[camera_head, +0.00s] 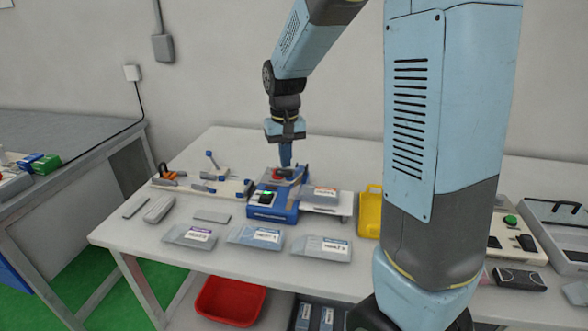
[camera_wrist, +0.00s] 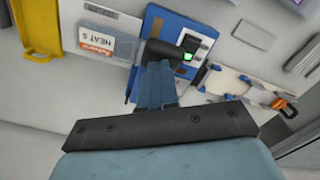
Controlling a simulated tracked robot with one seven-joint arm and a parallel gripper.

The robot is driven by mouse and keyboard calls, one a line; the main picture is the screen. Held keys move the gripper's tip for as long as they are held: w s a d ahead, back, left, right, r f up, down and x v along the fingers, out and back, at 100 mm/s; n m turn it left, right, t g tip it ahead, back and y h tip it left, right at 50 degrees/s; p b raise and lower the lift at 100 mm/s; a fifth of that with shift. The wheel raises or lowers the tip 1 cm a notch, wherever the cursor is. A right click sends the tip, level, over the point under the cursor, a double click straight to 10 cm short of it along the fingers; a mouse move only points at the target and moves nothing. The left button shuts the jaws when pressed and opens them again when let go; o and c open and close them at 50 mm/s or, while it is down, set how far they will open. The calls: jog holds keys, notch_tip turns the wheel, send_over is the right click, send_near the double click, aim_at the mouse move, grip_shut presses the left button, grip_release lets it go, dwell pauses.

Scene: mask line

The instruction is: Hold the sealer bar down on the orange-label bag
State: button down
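The blue heat sealer (camera_head: 265,212) stands on the table, with a green-lit display on its front. Its bar has a dark handle (camera_wrist: 166,52) that shows at my fingertips in the wrist view. The orange-label bag (camera_head: 325,194) lies on the sealer's white shelf, at the sealer's right. In the wrist view this bag (camera_wrist: 108,50) shows its orange-and-white label, left of the sealer. My gripper (camera_head: 286,163) points down over the sealer bar, its two fingers together. The fingertips look at or just above the handle; contact is not clear. The bag's end at the bar is hidden.
Three other labelled bags, one of them the purple-label bag (camera_head: 190,235), lie along the table's front. A yellow container (camera_head: 370,212) stands right of the shelf. A board with clamps (camera_head: 205,186) is at the left. A red bin (camera_head: 230,301) sits below.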

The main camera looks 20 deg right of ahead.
jog(key=shift+f, duration=0.6)
jog(key=shift+s+a+f, duration=0.1)
jog(key=shift+s+f, duration=0.1)
jog(key=shift+f, duration=0.95)
jog(key=shift+s+a+f, duration=0.15)
jog(key=shift+s+f, duration=0.05)
jog(key=shift+f, duration=1)
jog(key=shift+s+a+f, duration=0.1)
jog(key=shift+s+f, duration=0.1)
jog(key=shift+f, duration=0.95)
dwell(2.1)
jog(key=shift+w+d+r, duration=0.1)
jog(key=shift+w+r, duration=0.1)
jog(key=shift+r, duration=1.3)
jog(key=shift+w+d+r, duration=0.15)
jog(key=shift+w+r, duration=0.05)
jog(key=shift+r, duration=1.3)
jog(key=shift+w+d+r, duration=0.1)
jog(key=shift+w+r, duration=0.1)
jog(key=shift+r, duration=1.3)
